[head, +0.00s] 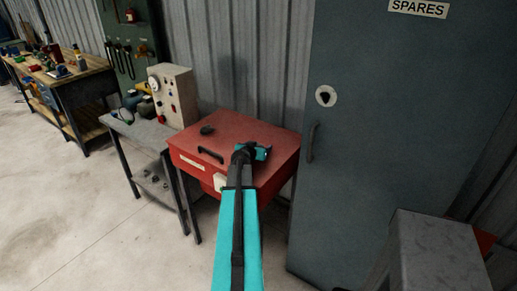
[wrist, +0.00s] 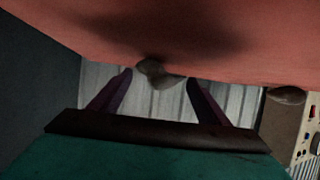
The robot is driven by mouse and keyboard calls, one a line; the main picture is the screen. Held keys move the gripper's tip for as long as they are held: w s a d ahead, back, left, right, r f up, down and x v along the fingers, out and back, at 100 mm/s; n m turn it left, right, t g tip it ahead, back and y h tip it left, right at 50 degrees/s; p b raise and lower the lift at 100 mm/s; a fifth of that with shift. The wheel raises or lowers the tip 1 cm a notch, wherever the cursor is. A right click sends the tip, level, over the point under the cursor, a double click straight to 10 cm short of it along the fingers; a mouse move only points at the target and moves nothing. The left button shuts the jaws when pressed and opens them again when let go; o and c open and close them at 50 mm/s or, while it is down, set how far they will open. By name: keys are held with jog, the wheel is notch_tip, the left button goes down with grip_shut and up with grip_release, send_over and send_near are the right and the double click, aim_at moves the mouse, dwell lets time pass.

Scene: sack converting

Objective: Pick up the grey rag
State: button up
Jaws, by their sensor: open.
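A small grey crumpled thing, which looks like the grey rag (wrist: 158,76), lies at the edge of the red surface in the wrist view. It shows between and beyond my two fingertips. My gripper (wrist: 160,82) is open, its fingers apart on either side of the rag in the picture; I cannot tell how far off the rag is. In the head view my gripper (head: 264,152) is low over the red cabinet top (head: 240,128). I cannot make out the rag there; my arm and gripper may hide it.
A dark lump (head: 207,130) lies on the red top, left of my gripper. A grey control box (head: 173,96) stands on a side table (head: 139,128) to the left. A tall dark locker (head: 390,130) stands close on the right. A corrugated wall (head: 245,60) is behind.

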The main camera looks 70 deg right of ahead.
jog(key=shift+d+f, duration=0.1)
jog(key=shift+d, duration=0.15)
dwell(0.4)
jog(key=c, duration=1.1)
jog(key=shift+c, duration=0.2)
